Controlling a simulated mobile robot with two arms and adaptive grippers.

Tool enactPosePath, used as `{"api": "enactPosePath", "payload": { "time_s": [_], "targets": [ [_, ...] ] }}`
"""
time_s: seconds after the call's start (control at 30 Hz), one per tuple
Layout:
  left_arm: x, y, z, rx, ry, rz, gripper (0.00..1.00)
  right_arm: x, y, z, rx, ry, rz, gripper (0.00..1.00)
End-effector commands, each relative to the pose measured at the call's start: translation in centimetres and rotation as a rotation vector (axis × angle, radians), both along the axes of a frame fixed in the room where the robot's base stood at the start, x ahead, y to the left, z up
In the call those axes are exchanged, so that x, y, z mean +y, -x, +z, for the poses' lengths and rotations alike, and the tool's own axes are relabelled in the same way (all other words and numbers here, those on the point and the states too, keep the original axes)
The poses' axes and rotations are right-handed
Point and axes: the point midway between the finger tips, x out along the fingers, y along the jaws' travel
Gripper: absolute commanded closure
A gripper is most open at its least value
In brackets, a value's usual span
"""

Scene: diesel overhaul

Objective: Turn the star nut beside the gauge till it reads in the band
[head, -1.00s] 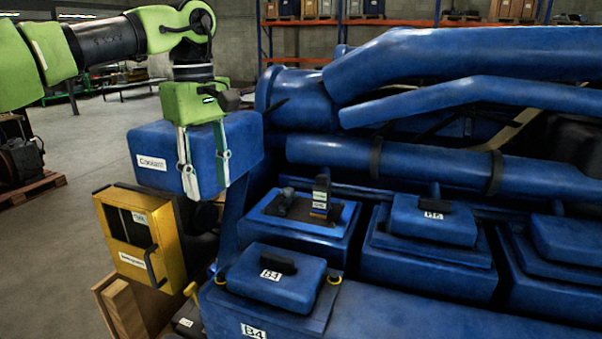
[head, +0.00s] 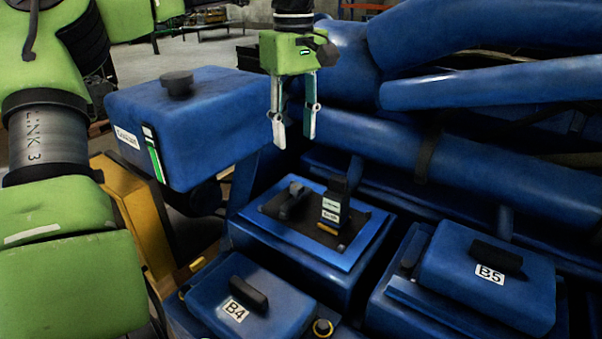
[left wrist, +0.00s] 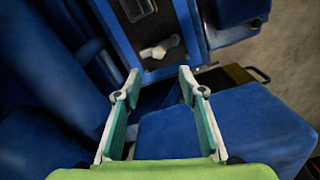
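The gauge appears to be the dark upright block (head: 335,203) with pale labels on the open blue housing (head: 350,262); its reading is too small to tell. The star nut (head: 295,202) stands left of it on the same dark plate. In the left wrist view a pale star-shaped nut (left wrist: 157,52) lies beyond the fingertips, with part of a dark block (left wrist: 138,8) above it. My left gripper (head: 293,130) is open and empty, above and behind the nut and apart from it; it also shows in the left wrist view (left wrist: 160,82). My right gripper is not in view.
A blue coolant tank (head: 210,115) stands left of my gripper. Covers marked B4 (head: 215,295) and B5 (head: 450,265) flank the open housing. Thick blue pipes (head: 450,165) run behind it.

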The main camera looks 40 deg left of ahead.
Motion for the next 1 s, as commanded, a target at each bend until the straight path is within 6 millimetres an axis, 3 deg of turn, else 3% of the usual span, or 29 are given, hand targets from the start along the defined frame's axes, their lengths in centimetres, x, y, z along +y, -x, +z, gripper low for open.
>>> {"api": "enactPosePath", "payload": {
  "time_s": [0.17,0.4,0.5,0.7,0.97,1.0],
  "targets": [
    [0.0,0.1,-3.7,0.006,0.002,0.0,0.63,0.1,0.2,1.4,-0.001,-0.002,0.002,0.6],
    [0.0,0.1,-8.4,0.005,0.001,0.0,0.63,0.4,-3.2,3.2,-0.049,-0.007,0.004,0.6],
    [0.0,0.1,-9.8,0.004,0.0,0.001,0.63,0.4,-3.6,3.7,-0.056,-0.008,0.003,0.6],
    [0.0,0.0,-11.3,0.0,0.0,0.002,0.63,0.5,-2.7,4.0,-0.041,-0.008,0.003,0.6],
    [0.1,0.0,-11.5,0.0,0.0,0.002,0.63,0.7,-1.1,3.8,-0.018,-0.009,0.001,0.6],
    [0.1,0.0,-11.5,0.0,0.0,0.002,0.68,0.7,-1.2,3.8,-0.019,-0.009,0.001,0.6]
  ]
}}
